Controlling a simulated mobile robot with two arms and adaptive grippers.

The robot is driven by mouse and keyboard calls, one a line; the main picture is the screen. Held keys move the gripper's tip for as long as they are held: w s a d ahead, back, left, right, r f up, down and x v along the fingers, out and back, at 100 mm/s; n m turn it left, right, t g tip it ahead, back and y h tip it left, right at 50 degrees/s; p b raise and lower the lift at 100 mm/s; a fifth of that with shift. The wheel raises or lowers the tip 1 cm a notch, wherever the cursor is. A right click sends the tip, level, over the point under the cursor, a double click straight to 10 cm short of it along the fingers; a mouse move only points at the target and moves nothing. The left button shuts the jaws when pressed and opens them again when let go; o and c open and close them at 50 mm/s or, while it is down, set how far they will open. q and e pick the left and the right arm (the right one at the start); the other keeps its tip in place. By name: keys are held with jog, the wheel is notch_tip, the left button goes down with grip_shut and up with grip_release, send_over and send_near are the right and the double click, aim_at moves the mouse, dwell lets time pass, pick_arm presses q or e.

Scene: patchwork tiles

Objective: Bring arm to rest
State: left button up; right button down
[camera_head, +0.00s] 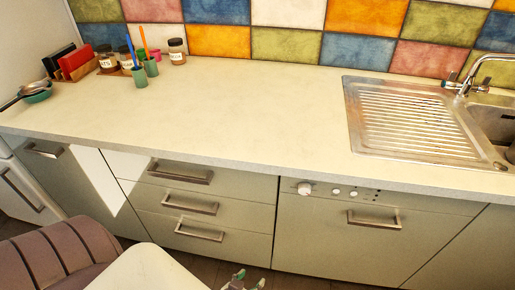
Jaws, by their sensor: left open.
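My left gripper (248,282) shows at the bottom edge of the head view, a little right of a pale rounded surface. Only its greenish fingertips and a bit of dark metal are in the picture, and the rest is cut off. The fingertips are apart, with nothing seen between them. It is in front of the lower cabinets and below the counter's front edge in the picture. My right gripper is not in view.
The counter (230,115) is mostly clear. Jars (177,51), cups with utensils (139,76) and a pan (35,92) stand at its left. A sink (490,118) is at right. A brown chair (50,260) and a pale rounded surface (145,270) are at lower left.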

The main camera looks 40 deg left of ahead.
pick_arm(q)
jog(key=s+d+f+m+g, duration=0.25)
jog(key=s+f+g, duration=0.25)
jog(key=s+f, duration=0.8)
jog(key=s+a+f+m+g, duration=0.2)
jog(key=s+f+g, duration=0.3)
jog(key=s, duration=0.7)
notch_tip(320, 180, down, 2)
jog(key=shift+s+a+f, duration=0.15)
jog(key=shift+s+a, duration=0.15)
jog(key=shift+a, duration=0.15)
